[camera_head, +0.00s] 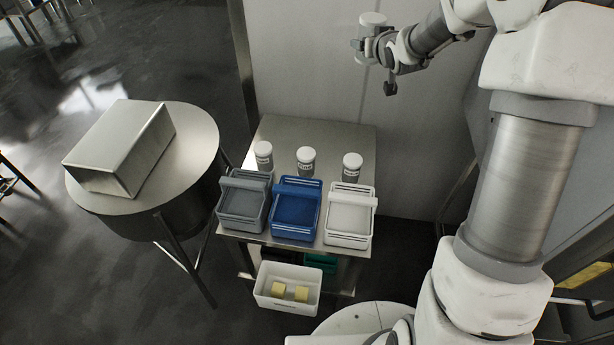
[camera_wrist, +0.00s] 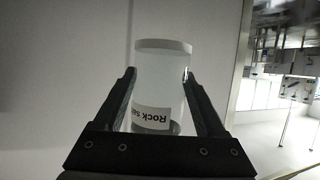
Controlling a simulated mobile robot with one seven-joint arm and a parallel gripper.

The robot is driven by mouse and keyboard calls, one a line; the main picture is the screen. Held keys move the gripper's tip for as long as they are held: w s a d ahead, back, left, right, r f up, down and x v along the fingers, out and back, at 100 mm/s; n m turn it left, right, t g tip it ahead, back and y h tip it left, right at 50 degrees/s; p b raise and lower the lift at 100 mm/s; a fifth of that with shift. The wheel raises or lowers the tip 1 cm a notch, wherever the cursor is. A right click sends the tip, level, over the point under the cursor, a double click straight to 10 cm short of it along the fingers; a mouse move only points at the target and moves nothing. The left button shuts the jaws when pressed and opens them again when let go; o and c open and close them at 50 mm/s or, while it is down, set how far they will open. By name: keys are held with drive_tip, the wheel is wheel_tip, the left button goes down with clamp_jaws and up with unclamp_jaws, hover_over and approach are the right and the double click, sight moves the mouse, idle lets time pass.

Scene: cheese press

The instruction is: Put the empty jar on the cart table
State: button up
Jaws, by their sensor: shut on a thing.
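My gripper (camera_head: 372,42) is raised at the top of the head view, in front of the pale wall. It is shut on a jar (camera_head: 373,19). In the wrist view the same jar (camera_wrist: 158,85) stands between the two dark fingers. It looks pale and mostly clear, with a white end at the top, a dark band low down and an upside-down label reading "Rock sa…". Part of it is hidden by the gripper. A steel table (camera_head: 345,132), which may be the cart table, stands below and left of my gripper.
On the steel table stand three white-lidded jars (camera_head: 306,160) behind grey (camera_head: 240,205), blue (camera_head: 295,210) and white (camera_head: 349,218) bins. A white bin (camera_head: 287,290) with yellow blocks sits lower in front. A round steel table (camera_head: 190,145) at left carries a metal box (camera_head: 120,150).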

drive_tip(key=w+d+f+n+g+y+b, duration=0.1)
drive_tip(key=w+d+f+n+y+b, duration=0.3)
drive_tip(key=w+f+b, duration=0.45)
drive_tip(key=s+d+f+n+g+y+b, duration=0.1)
drive_tip(key=d+f+n+g+y+b, duration=0.2)
drive_tip(key=f, duration=0.8)
drive_tip(key=s+d+f+n+g+y+b, duration=0.1)
drive_tip(key=d+f+n+y+b, duration=0.15)
drive_tip(key=f+b, duration=0.6)
drive_tip(key=a+f, duration=0.3)
drive_tip(key=a, duration=0.1)
drive_tip(key=w+a+f, duration=0.1)
drive_tip(key=a+f, duration=0.2)
drive_tip(key=a, duration=0.1)
drive_tip(key=w+a+f+b, duration=0.1)
drive_tip(key=a+f, duration=0.2)
drive_tip(key=a, duration=0.1)
drive_tip(key=shift+w+f, duration=0.1)
drive_tip(key=shift+f, duration=0.05)
drive_tip(key=shift+f+b, duration=1)
drive_tip(key=shift+f, duration=0.95)
